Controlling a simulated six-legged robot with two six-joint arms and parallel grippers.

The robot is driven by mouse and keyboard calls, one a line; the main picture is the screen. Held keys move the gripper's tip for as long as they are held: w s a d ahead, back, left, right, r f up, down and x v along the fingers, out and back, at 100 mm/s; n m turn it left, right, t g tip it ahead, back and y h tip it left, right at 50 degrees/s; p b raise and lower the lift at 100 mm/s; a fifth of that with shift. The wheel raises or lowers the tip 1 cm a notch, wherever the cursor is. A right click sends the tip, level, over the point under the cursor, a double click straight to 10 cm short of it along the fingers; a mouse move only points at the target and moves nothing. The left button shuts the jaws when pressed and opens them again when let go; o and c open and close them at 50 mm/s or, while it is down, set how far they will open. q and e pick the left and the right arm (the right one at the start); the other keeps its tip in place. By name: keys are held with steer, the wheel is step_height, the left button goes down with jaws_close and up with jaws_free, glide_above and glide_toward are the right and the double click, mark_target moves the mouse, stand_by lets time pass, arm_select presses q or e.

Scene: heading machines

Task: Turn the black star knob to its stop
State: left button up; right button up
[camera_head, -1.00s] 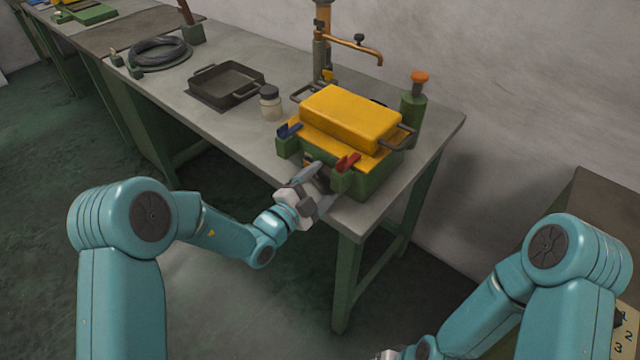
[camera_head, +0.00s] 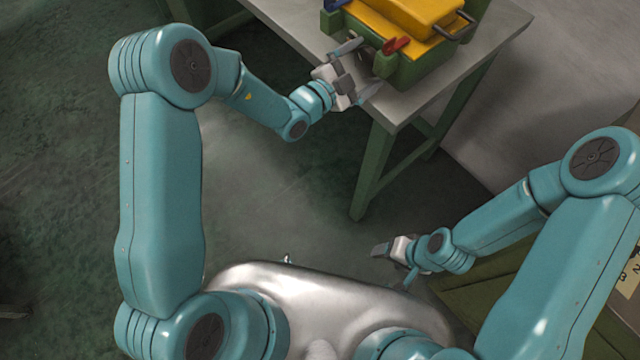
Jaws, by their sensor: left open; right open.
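The green machine (camera_head: 412,68) with its yellow top (camera_head: 410,15) stands on the grey workbench at the top of the head view, cut off by the picture edge. I cannot make out the black star knob; the machine's near face is partly hidden by my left gripper. My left gripper (camera_head: 362,68) is open, its fingers spread apart at this near face, at the bench edge. I cannot tell whether anything is between them. My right gripper (camera_head: 393,264) is open and low, away from the bench, over the floor.
The workbench (camera_head: 478,52) has a green leg (camera_head: 372,170). A dark green unit with a numbered panel (camera_head: 628,268) is at the right, near my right arm.

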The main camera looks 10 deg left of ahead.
arm_select(q)
steer(key=n, duration=0.3)
steer(key=s+a+n, duration=0.1)
steer(key=s+a, duration=0.8)
steer(key=s, duration=0.4)
steer(key=s+d+f+m+g+h, duration=0.3)
steer(key=s+d+f+m+g, duration=0.55)
steer(key=m, duration=0.45)
steer(key=s+f+m+g+y, duration=0.1)
steer(key=s+f+m+g, duration=0.2)
steer(key=s+m, duration=0.3)
steer(key=s+a+f+m+g+y, duration=0.1)
steer(key=s+f+m+g, duration=0.2)
steer(key=s+m+g, duration=0.2)
steer(key=shift+s+m+y+b, duration=0.35)
steer(key=shift+s+m, duration=0.35)
steer(key=shift+m, duration=1.1)
